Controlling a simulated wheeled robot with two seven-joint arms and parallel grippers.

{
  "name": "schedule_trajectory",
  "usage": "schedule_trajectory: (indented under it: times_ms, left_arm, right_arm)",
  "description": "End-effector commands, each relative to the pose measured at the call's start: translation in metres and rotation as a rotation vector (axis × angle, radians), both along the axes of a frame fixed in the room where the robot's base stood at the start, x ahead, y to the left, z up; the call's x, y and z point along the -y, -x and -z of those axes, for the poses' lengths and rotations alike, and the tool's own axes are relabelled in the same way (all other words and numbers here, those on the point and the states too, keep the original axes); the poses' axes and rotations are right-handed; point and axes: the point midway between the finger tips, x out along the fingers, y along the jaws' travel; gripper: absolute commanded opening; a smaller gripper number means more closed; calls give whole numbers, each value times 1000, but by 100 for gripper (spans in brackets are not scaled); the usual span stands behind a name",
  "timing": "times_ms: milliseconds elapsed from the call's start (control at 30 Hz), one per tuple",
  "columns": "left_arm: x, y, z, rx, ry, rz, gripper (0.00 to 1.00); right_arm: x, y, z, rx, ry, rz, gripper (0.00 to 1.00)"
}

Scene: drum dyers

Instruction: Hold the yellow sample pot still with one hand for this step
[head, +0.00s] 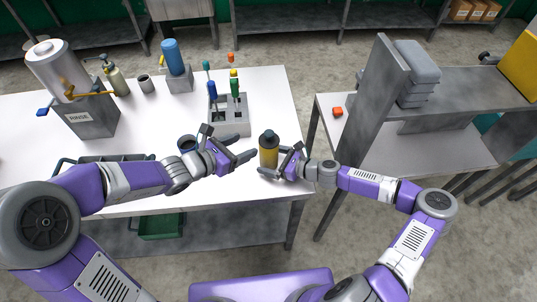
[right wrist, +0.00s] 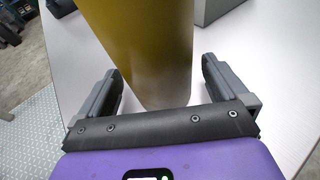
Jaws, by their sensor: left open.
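The yellow sample pot (head: 268,157), an amber cylinder with a dark top, stands upright near the right front corner of the white table (head: 270,100). My right gripper (head: 281,161) is at its right side. In the right wrist view the pot (right wrist: 150,45) stands between the two wide-spread fingers of the right gripper (right wrist: 163,85).
A grey rack (head: 231,127) with several coloured-handled tools stands behind the pot. A rinse dispenser (head: 92,118) is at the left. A grey upright panel (head: 366,110) rises on the right table. The table's front edge is close.

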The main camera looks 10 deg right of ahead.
Motion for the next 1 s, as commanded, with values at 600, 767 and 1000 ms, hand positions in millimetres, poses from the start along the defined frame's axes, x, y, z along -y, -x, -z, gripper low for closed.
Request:
schedule_trajectory:
  times_ms: [600, 767, 1000]
  left_arm:
    - [0, 0, 0, 0, 0, 0, 66]
    - [0, 0, 0, 0, 0, 0, 66]
    - [0, 0, 0, 0, 0, 0, 66]
  right_arm:
    - [55, 36, -19, 0, 3, 5, 100]
    - [78, 52, -28, -1, 3, 4, 100]
    - [94, 64, -35, 0, 1, 1, 100]
